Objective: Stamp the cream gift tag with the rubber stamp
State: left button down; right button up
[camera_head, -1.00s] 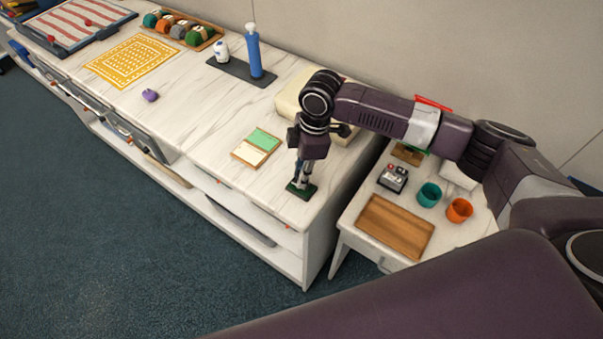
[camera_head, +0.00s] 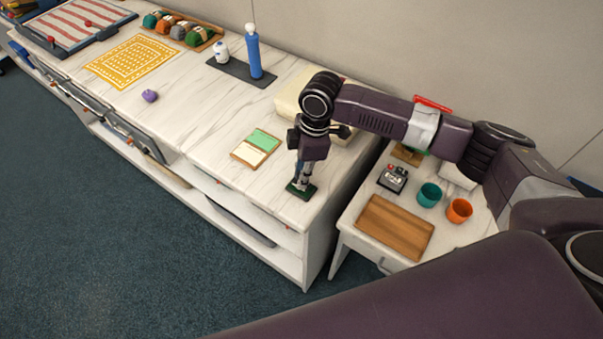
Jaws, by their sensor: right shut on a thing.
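The cream gift tag (camera_head: 249,154) lies flat on a small brown board (camera_head: 234,155) on the white marbled counter, beside a green card (camera_head: 264,140). My right gripper (camera_head: 304,178) points down near the counter's front right corner, to the right of the board. It is shut on the rubber stamp, which is mostly hidden between the fingers. Just under it lies a flat dark green pad (camera_head: 301,192). I cannot tell whether the stamp touches the pad. My left gripper is not in view.
A cream box-like block (camera_head: 290,98) stands behind my right gripper. A blue bottle (camera_head: 254,55) stands farther back. A purple lump (camera_head: 150,96) lies left on clear counter. A lower side table holds a wooden board (camera_head: 395,228), a teal cup (camera_head: 429,195) and an orange cup (camera_head: 459,210).

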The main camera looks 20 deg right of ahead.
jog(key=shift+f, duration=0.35)
jog(key=shift+s+f+p, duration=0.1)
jog(key=shift+p, duration=0.25)
dwell(2.0)
notch_tip(320, 180, up, 7)
jog(key=p, duration=0.8)
dwell(0.3)
